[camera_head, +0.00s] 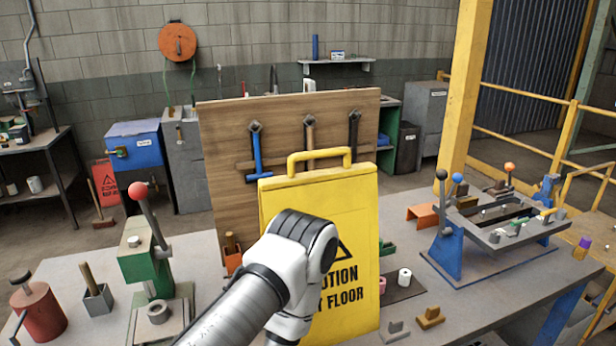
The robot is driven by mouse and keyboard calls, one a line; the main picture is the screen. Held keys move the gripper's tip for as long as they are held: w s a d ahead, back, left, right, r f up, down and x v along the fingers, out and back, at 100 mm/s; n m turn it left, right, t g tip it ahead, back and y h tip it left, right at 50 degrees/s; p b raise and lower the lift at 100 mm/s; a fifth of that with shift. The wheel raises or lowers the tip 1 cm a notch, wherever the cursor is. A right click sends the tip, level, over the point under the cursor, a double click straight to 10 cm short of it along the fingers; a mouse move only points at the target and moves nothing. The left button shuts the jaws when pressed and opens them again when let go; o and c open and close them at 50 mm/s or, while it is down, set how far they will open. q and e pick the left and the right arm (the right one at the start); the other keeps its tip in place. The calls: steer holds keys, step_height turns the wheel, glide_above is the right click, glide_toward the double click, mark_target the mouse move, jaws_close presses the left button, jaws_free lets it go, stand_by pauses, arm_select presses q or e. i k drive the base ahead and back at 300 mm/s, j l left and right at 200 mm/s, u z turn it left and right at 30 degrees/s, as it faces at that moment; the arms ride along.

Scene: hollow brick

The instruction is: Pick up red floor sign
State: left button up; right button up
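The red floor sign (104,185) stands on the floor at the far left, beside the dark shelf and in front of the grey wall. It is small and far off, with pale markings on its face. A yellow caution floor sign (345,215) stands large and upright at the middle of the workbench. My arm reaches up from the bottom, left of centre, and its white and black joint covers part of the yellow sign. No fingertips of either gripper show, and I cannot see whether anything is held.
The workbench (60,255) fills the front. It bears a green lever press (145,260), a red can (38,312) and a blue fixture (490,230). A wooden tool board (225,150) stands behind the yellow sign. A blue cabinet (135,145) stands near the red sign.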

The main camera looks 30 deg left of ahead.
mark_target(109, 194)
steer(key=k+j, duration=1.2)
steer(key=j, duration=0.15)
steer(key=k+j+u, duration=0.1)
steer(key=k+j, duration=0.6)
steer(key=j, duration=0.6)
steer(key=k+j, duration=0.1)
steer(key=j, duration=1.25)
steer(key=i+j, duration=0.2)
steer(key=j, duration=0.25)
steer(key=i+j, duration=0.2)
steer(key=j, duration=0.2)
steer(key=i+j, duration=0.2)
steer(key=j, duration=0.25)
steer(key=i+j+u, duration=0.1)
steer(key=i+j, duration=0.15)
steer(key=j, duration=0.15)
steer(key=i+j, duration=0.2)
steer(key=j, duration=0.2)
steer(key=i+j, duration=0.2)
steer(key=j, duration=0.25)
steer(key=i+j, duration=0.65)
steer(key=j, duration=0.2)
steer(key=i+j, duration=0.65)
steer(key=j, duration=0.2)
steer(key=i+j+u, duration=0.1)
steer(key=i+j, duration=0.5)
steer(key=j, duration=0.25)
steer(key=i+j, duration=0.7)
steer(key=i+j+u, duration=0.1)
steer(key=i+j, duration=1.55)
